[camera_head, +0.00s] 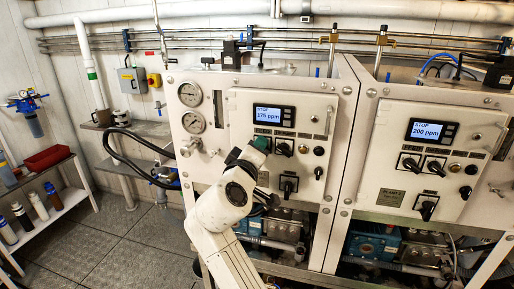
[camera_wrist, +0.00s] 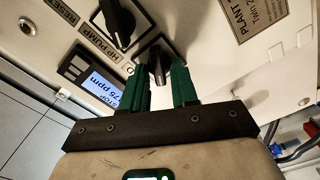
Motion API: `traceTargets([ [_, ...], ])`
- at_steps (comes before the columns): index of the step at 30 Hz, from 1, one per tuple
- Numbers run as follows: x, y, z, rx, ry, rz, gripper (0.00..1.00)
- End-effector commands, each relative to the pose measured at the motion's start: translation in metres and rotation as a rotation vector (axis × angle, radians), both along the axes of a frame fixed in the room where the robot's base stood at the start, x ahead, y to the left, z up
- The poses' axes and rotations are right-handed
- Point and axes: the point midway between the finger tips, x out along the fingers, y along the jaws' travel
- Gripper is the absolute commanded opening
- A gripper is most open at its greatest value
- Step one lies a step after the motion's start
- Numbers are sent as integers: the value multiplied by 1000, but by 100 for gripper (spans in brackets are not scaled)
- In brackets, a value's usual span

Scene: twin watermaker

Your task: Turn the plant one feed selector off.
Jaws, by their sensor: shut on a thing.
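The plant one feed selector (camera_wrist: 154,56) is a black rotary knob on a square plate, seen in the wrist view. My gripper (camera_wrist: 157,72) has two green fingers, one on each side of the knob, and is shut on it. The knob's handle is partly hidden between the fingers. In the head view my gripper (camera_head: 259,145) reaches the left panel (camera_head: 240,113), and my arm and fingers hide the feed selector there. The left panel's display (camera_head: 268,113) reads STOP, 175 ppm.
The HP pump selector (camera_wrist: 117,22) is close beside the feed selector; it also shows in the head view (camera_head: 284,149). The right panel (camera_head: 455,160) has similar knobs and a display reading 200 ppm. Pressure gauges (camera_head: 190,94) are at left.

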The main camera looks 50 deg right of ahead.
Motion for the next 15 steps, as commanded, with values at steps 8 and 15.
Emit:
traceTargets([
  [8,1,1,-1,0,2,3,0],
  [15,1,1,-1,0,1,1,38],
])
